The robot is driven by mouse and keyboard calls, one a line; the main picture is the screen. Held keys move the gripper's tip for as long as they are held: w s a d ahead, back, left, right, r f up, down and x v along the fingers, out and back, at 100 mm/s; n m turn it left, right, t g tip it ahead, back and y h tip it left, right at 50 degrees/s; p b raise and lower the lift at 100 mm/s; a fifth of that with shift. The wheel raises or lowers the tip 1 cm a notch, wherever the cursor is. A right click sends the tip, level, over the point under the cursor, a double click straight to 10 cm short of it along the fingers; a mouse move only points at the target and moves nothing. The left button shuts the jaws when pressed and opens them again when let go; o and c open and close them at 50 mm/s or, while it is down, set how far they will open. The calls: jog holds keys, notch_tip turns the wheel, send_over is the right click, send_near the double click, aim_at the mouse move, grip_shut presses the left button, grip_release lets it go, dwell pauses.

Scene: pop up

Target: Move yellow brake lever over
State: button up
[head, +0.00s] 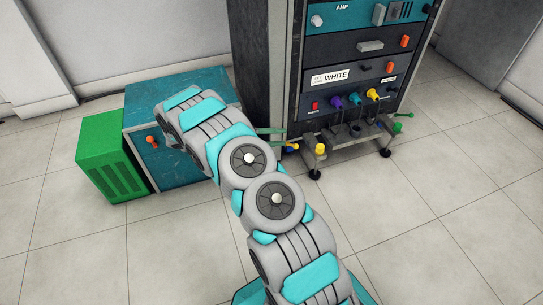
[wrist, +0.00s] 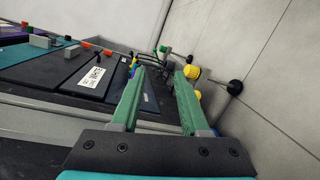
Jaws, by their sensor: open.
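A yellow lever knob (head: 320,149) stands on the low front foot of the equipment rack, above a black caster, in the head view. In the wrist view a yellow knob (wrist: 192,71) shows just beyond the right fingertip. A smaller yellow end (head: 296,147), beside a blue part, shows close to my fingertips; I cannot tell which lever it belongs to. My gripper (head: 281,137) reaches in from the left at the rack's lower front. In the wrist view its green fingers (wrist: 160,72) are apart with nothing held between them. The right finger partly hides the parts behind it.
The rack (head: 335,77) has purple, blue and yellow knobs on its front. A green lever (head: 399,127) is at its right foot. A teal cabinet (head: 170,150) and green box (head: 108,150) stand left. Tiled floor in front is clear.

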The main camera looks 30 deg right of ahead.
aim_at(292, 145)
jog(key=w+f+n+t+h+b, duration=0.15)
jog(key=w+f, duration=0.25)
jog(key=f, duration=0.7)
jog(key=p+x, duration=0.1)
jog(key=x, duration=0.6)
jog(key=shift+d+h, duration=0.25)
jog(key=shift+h, duration=0.2)
jog(key=shift+s+d+t, duration=0.15)
jog(key=shift+d+t, duration=0.1)
jog(key=shift+d, duration=0.05)
jog(key=shift+c, duration=0.2)
grip_shut()
jog(key=shift+a, duration=0.1)
jog(key=shift+f, duration=0.15)
jog(key=shift+s+a+f, duration=0.1)
jog(key=shift+s+f, duration=0.25)
jog(key=shift+f, duration=0.25)
jog(key=shift+s+a+f, duration=0.1)
jog(key=shift+s+f, duration=0.25)
jog(key=shift+f, duration=0.2)
